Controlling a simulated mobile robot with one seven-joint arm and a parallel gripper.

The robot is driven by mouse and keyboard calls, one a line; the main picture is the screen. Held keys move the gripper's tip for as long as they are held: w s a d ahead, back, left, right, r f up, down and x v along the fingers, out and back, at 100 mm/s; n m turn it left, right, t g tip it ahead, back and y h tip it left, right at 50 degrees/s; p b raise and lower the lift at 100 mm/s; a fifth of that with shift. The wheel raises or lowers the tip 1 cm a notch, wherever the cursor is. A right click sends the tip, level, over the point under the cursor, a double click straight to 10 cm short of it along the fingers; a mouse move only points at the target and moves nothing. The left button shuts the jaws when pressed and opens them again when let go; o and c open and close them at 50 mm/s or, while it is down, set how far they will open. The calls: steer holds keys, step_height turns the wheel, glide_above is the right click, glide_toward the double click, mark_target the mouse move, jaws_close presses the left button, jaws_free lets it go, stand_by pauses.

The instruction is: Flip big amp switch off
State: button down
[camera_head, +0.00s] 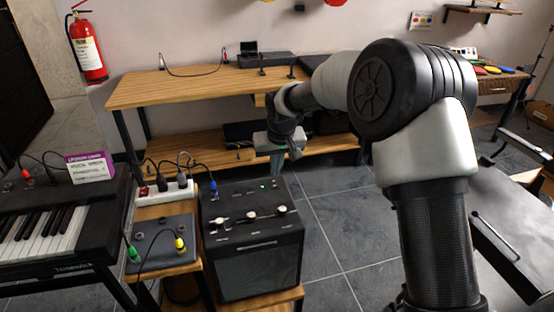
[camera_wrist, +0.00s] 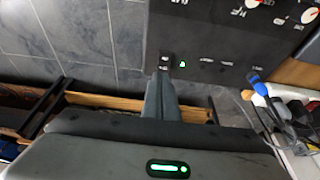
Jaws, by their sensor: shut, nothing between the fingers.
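The big amp (camera_head: 252,255) is a black box with a dark speaker grille and knobs on its top, standing on a low wooden stand. In the wrist view its black top panel (camera_wrist: 215,40) shows a small switch (camera_wrist: 165,60) near one edge. A small green light (camera_wrist: 183,64) glows beside the switch. My gripper (camera_head: 276,178) is above the back right edge of the amp. In the wrist view my gripper (camera_wrist: 161,78) is shut and empty, its fingertips right at the switch. I cannot tell if they touch it, and they partly cover that area.
A keyboard (camera_head: 45,232) stands at the left. A white power strip (camera_head: 166,190) with plugs and a grey pedal (camera_head: 160,245) with cables sit beside the amp. A wooden two-shelf bench (camera_head: 180,88) stands behind. Tiled floor to the amp's right is clear.

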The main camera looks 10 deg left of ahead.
mark_target(275, 181)
steer(key=shift+w+f, duration=0.1)
steer(key=shift+f, duration=1.3)
steer(key=shift+f, duration=0.1)
steer(key=shift+w+f, duration=0.1)
steer(key=shift+f, duration=0.15)
steer(key=shift+b, duration=0.3)
